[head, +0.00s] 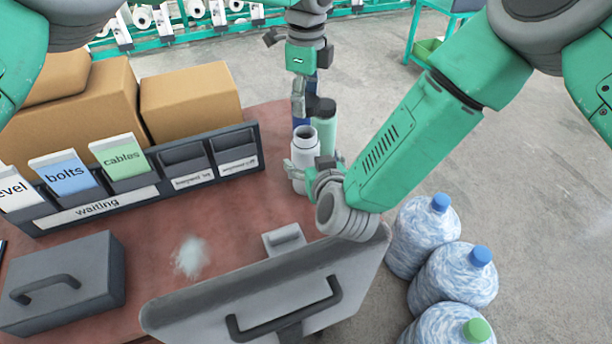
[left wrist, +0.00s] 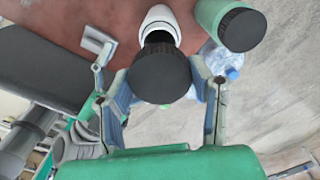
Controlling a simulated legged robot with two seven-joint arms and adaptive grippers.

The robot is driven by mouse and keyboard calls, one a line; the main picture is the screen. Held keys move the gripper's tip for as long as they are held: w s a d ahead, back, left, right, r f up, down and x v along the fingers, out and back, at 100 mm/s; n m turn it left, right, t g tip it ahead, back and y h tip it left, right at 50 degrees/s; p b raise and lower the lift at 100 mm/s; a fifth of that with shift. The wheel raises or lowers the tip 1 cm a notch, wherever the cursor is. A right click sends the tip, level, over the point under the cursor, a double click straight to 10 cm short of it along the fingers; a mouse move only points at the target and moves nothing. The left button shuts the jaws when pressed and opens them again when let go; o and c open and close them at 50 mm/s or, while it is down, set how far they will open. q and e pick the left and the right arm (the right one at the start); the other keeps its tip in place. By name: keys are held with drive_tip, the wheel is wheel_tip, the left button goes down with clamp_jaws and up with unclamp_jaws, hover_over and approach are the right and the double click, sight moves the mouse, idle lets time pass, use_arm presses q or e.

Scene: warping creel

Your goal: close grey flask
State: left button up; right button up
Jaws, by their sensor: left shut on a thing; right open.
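The grey flask (head: 306,148) stands upright on the table with its dark mouth uncovered; its pale body also shows in the left wrist view (left wrist: 158,20). My left gripper (left wrist: 160,80) is shut on a round black cap (left wrist: 160,74), held apart from the flask and partly covering it in that view. In the head view my left gripper (head: 306,100) is above and behind the flask; the held cap is hard to separate from the dark parts there. My right gripper (head: 308,172) is open at the flask's lower body, its fingers around or beside it.
A green bottle (head: 324,135) with a black top stands close behind the flask. A waiting rack (head: 120,200) and cardboard boxes (head: 190,100) are at left. Large water bottles (head: 455,275) stand at right.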

sight(305, 130)
use_arm(q)
drive_tip(key=shift+w, duration=0.1)
use_arm(e)
drive_tip(key=shift+w, duration=0.1)
drive_tip(key=shift+a, duration=0.1)
drive_tip(key=shift+x, duration=3.75)
drive_tip(key=shift+f, duration=0.1)
drive_tip(key=c, duration=1.8)
use_arm(q)
drive_tip(key=shift+f, duration=2.45)
drive_tip(key=shift+a+f, duration=0.1)
drive_tip(key=shift+f, duration=0.8)
drive_tip(key=shift+f, duration=0.55)
